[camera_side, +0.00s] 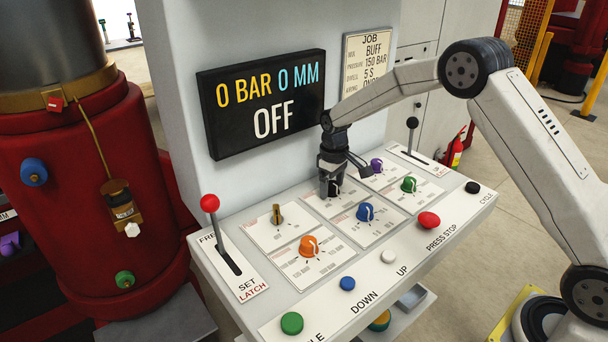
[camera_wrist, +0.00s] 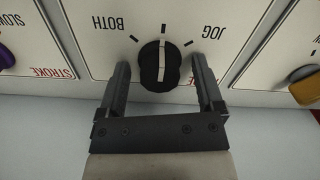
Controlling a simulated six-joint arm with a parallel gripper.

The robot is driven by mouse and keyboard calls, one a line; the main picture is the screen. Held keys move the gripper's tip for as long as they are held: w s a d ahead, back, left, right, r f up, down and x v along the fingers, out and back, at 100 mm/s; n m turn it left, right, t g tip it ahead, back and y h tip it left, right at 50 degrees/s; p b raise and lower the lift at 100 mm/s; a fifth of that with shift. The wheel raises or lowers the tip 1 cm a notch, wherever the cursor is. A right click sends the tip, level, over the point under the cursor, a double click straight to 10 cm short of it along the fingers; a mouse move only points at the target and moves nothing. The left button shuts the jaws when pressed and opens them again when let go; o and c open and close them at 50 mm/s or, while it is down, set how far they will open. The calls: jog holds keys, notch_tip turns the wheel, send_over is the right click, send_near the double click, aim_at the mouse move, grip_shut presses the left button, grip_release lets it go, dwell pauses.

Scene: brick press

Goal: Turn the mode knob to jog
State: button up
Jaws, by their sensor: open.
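The mode knob (camera_wrist: 158,68) is black with a white pointer line. In the wrist view it sits on a white plate (camera_wrist: 105,50) with the upside-down labels BOTH at left and JOG at right. The white line stands nearly upright in the picture, toward the middle tick between the two labels. My gripper (camera_wrist: 162,72) is open, one finger on each side of the knob, with a visible gap on both sides. In the side view my gripper (camera_side: 331,186) points down at the panel's back middle plate and mostly hides the knob.
A brass knob (camera_side: 277,214), orange knob (camera_side: 309,246), blue knob (camera_side: 365,212), green knob (camera_side: 409,184) and purple knob (camera_side: 376,165) surround it. A red-balled lever (camera_side: 210,204) and a black-balled lever (camera_side: 412,124) stand at the panel's ends. The display (camera_side: 262,103) reads OFF.

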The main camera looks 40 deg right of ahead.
grip_shut()
jog(key=shift+m, duration=0.5)
jog(key=m, duration=0.9)
dwell(0.4)
grip_release()
dwell(0.3)
